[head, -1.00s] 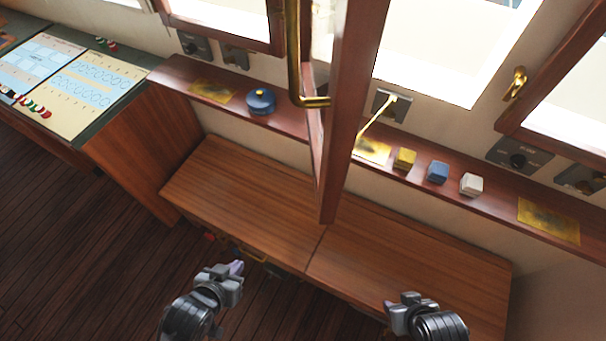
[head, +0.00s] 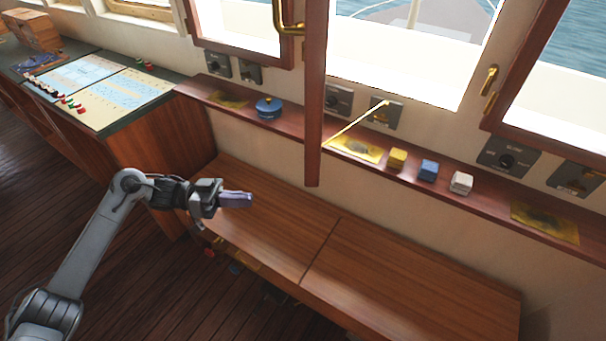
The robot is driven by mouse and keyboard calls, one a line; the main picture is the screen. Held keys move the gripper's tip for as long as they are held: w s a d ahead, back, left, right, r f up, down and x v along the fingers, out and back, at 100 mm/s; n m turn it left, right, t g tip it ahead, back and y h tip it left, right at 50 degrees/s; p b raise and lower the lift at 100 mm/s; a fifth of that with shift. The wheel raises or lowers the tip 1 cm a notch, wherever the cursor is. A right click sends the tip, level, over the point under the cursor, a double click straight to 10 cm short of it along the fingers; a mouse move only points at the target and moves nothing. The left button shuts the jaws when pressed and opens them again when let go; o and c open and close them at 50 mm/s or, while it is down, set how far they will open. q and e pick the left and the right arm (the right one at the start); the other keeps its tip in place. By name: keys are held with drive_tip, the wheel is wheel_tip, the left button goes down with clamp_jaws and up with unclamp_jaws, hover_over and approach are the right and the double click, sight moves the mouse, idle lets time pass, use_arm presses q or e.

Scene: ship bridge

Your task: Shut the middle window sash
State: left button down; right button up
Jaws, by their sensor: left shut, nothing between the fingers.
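The middle window sash (head: 316,95) stands open, swung into the room. I see its dark wooden frame nearly edge-on, in front of the sill. A brass handle (head: 287,18) is on its left side near the top of the view. A thin brass rod (head: 356,124) runs from near the sash's lower part to a plate on the wall. My right gripper is out of view.
A wooden bench (head: 390,270) stands below the sill (head: 480,192). On the sill are a blue round pot (head: 268,107) and yellow (head: 397,158), blue (head: 428,170) and white (head: 461,182) blocks. A chart console (head: 110,90) is at left. Side sashes are at both edges.

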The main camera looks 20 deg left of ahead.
use_arm(q)
drive_tip(key=w+a+r+m+t+b, duration=0.1)
drive_tip(key=w+a+r+m, duration=0.2)
drive_tip(key=r, duration=0.8)
drive_tip(key=p+x, duration=0.6)
drive_tip(key=x, duration=0.7)
drive_tip(key=shift+w+n, duration=0.35)
drive_tip(key=shift+n, duration=0.05)
drive_tip(key=shift+d, duration=0.25)
